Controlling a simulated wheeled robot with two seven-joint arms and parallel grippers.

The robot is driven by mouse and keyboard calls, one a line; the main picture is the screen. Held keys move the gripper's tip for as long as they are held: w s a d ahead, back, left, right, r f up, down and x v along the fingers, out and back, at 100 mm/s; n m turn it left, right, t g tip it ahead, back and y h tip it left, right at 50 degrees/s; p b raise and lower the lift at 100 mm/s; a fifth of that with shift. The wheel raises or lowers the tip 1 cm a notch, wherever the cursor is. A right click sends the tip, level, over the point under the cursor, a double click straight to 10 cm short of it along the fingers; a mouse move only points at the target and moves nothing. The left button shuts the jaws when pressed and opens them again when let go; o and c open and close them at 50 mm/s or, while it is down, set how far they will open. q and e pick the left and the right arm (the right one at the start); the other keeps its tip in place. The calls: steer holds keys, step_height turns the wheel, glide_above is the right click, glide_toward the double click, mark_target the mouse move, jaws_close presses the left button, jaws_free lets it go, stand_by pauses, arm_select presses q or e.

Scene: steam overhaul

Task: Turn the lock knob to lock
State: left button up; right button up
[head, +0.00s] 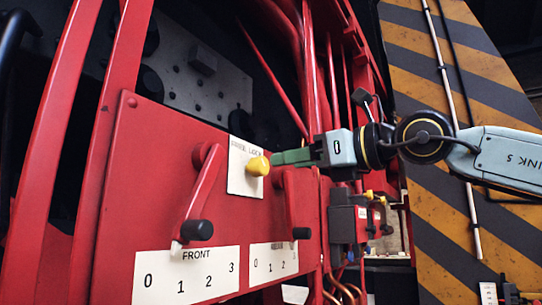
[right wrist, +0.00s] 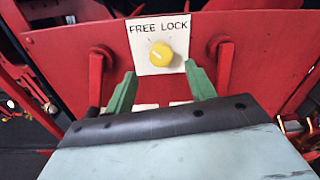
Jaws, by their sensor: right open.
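The yellow lock knob (head: 257,166) sits on a white plate (head: 243,180) on a red panel. In the right wrist view the knob (right wrist: 160,55) is below the words FREE and LOCK on the plate (right wrist: 142,63). A pale mark on the knob seems to point left, towards the FREE side. My right gripper (head: 277,158) comes in from the right with its green fingertips close to the knob. In the right wrist view the gripper (right wrist: 160,70) is open, one finger either side of the knob, and I see no contact. My left gripper is not in view.
Two red levers with black grips, the left one (head: 203,190) and the right one (head: 291,204), flank the knob plate. Number plates (head: 186,277) lie below. A yellow-and-black striped wall (head: 440,230) stands at the right.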

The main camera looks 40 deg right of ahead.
mark_target(264, 166)
steer(key=p+x, duration=0.1)
steer(key=x, duration=0.4)
steer(key=shift+w, duration=0.3)
steer(key=shift+c, duration=0.2)
steer(key=c, duration=0.9)
